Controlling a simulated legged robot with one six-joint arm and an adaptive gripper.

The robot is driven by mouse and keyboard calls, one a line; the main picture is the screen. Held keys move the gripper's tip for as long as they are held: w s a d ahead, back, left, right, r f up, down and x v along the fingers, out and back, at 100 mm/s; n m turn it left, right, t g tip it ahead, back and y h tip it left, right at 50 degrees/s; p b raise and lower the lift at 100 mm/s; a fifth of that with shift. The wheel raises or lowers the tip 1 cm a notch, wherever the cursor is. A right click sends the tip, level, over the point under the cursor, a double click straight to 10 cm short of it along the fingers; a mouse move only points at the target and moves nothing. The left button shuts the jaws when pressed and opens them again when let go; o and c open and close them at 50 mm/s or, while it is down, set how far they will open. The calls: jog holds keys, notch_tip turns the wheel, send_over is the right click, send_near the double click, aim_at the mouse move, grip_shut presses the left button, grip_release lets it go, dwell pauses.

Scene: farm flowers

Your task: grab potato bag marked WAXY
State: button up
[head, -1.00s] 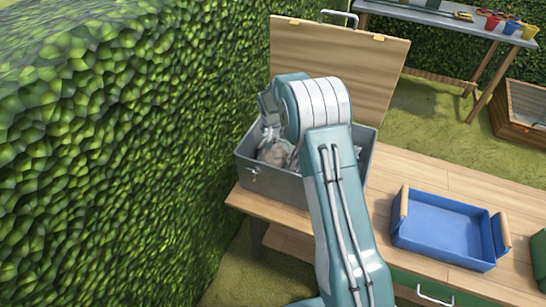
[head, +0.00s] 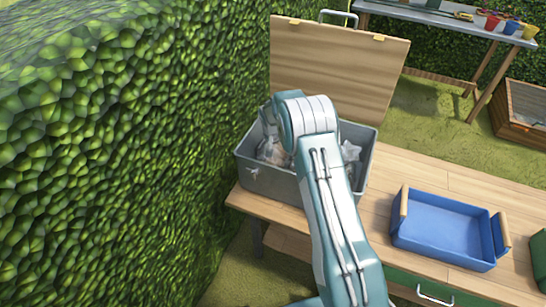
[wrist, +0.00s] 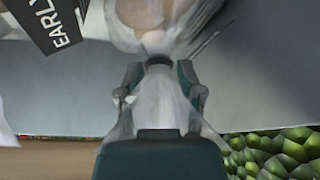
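In the wrist view, a clear bag of pale potatoes (wrist: 150,22) lies ahead of my gripper (wrist: 159,70), with a dark tie around its neck. The bag's gathered top spreads between my two teal fingers, which stand apart on either side with gaps beside the neck. A dark tag (wrist: 50,25) reading "EARLY" is at the upper left; I cannot tell which bag it belongs to. No WAXY label is readable. In the head view, clear bags (head: 351,152) sit in the grey box (head: 268,181); my arm hides the gripper and part of the box.
The box's wooden lid (head: 335,65) stands open behind it. A blue tray (head: 440,233) with wooden handles sits to the right on the wooden bench (head: 455,180). A hedge (head: 110,150) is close on the left. A table with colored pots (head: 511,27) stands at the back right.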

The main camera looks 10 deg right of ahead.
grip_shut()
jog(key=shift+r, duration=0.15)
